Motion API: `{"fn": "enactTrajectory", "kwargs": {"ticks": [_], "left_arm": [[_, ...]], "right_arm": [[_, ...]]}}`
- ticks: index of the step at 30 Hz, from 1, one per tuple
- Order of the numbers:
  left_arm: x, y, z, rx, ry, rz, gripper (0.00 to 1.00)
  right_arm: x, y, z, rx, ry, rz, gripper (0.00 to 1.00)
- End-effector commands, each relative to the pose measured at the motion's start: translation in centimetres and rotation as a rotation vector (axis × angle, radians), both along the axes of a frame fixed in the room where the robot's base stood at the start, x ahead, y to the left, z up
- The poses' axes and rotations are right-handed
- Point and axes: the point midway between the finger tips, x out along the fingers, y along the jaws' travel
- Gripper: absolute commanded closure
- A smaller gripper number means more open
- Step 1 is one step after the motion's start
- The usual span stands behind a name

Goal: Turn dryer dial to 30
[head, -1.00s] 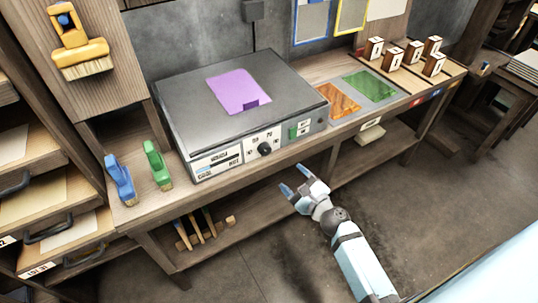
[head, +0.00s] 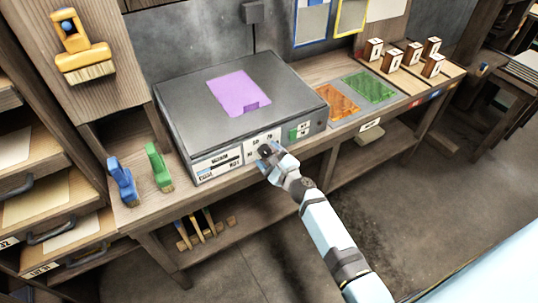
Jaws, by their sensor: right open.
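The dryer (head: 190,95) is a dark grey flat box on the wooden bench with a purple sheet (head: 238,91) on its top. Its black dial (head: 265,150) sits on the light front panel, with small marks around it that are too small to read. My right gripper (head: 264,158) is at the dial, its open fingers on either side of the knob or very near it. The fingers partly cover the dial, and I cannot tell whether they touch it. My left gripper is not in view.
Blue (head: 121,181) and green (head: 157,167) brushes stand at the bench's left. Orange (head: 338,102) and green (head: 370,86) sheets and several numbered wooden blocks (head: 413,54) are at the right. The floor in front is clear.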

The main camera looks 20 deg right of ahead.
Motion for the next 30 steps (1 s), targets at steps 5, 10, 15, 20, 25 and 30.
{"fn": "enactTrajectory", "kwargs": {"ticks": [5, 10, 15, 20, 25, 30], "left_arm": [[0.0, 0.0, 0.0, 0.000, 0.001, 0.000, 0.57], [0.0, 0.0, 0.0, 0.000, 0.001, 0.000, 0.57], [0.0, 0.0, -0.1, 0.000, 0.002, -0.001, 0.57], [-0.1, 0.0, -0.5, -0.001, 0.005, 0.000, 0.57], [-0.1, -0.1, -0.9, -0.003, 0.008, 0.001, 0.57], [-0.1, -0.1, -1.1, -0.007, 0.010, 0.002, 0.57]], "right_arm": [[0.0, 0.0, 0.0, 0.000, 0.000, 0.000, 0.62], [0.0, 0.0, 0.0, 0.000, 0.000, 0.000, 0.81], [-0.1, 0.0, 0.0, -0.015, -0.001, 0.000, 0.81], [-0.1, 0.0, -0.1, -0.069, -0.005, 0.002, 0.81], [-0.1, 0.0, -0.1, -0.177, -0.015, 0.001, 0.81], [-0.1, 0.0, -0.1, -0.329, -0.027, 0.002, 0.81]]}}
